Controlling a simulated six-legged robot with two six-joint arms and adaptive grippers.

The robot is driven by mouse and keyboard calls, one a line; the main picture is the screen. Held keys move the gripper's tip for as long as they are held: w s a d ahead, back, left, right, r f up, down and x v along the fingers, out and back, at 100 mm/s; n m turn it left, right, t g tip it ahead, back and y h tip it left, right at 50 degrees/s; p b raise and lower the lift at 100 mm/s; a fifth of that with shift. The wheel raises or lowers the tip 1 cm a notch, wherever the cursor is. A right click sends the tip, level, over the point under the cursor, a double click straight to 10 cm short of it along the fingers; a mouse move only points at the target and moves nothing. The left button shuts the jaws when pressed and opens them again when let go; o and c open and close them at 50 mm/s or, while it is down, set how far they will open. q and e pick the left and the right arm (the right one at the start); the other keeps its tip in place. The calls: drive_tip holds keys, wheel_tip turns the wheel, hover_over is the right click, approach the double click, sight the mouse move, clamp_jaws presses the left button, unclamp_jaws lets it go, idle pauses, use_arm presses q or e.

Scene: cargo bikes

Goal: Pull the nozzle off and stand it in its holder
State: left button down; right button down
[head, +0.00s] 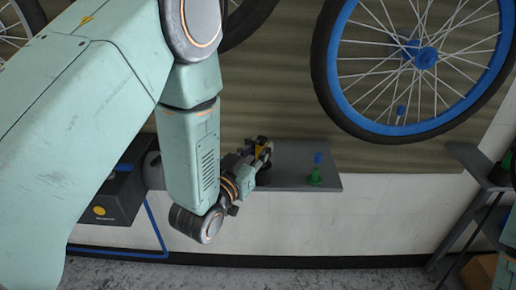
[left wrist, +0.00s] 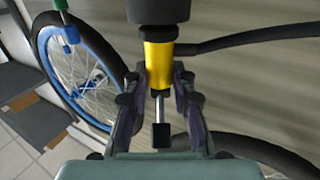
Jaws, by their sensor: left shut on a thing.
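My left gripper (head: 262,150) is shut on the yellow nozzle (left wrist: 158,65), just above the grey shelf. In the left wrist view the gripper's fingers (left wrist: 160,105) stand on both sides of it. The nozzle has a dark, thick end at the top, a thin silver stem and a black tip between the fingers. A dark hose (left wrist: 230,42) runs off to the right beside it. In the head view the nozzle is small and partly hidden by the gripper. I cannot make out its holder for certain. My right gripper is not in view.
A green cone-shaped piece with a blue top (head: 316,172) stands on the grey shelf (head: 290,158), right of my gripper. A blue-rimmed wheel (head: 328,75) hangs above. A dark box (head: 120,205) with a blue hose (head: 155,232) sits at left. Another dark shelf (head: 478,165) is at right.

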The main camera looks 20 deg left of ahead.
use_arm(q)
drive_tip(key=shift+f, duration=0.2)
drive_tip(key=shift+f+b, duration=0.35)
drive_tip(key=shift+b, duration=0.1)
drive_tip(key=shift+f, duration=0.15)
drive_tip(key=c, duration=1)
unclamp_jaws()
drive_tip(key=shift+c, duration=0.2)
drive_tip(key=shift+o, duration=0.6)
drive_tip(key=shift+s, duration=0.1)
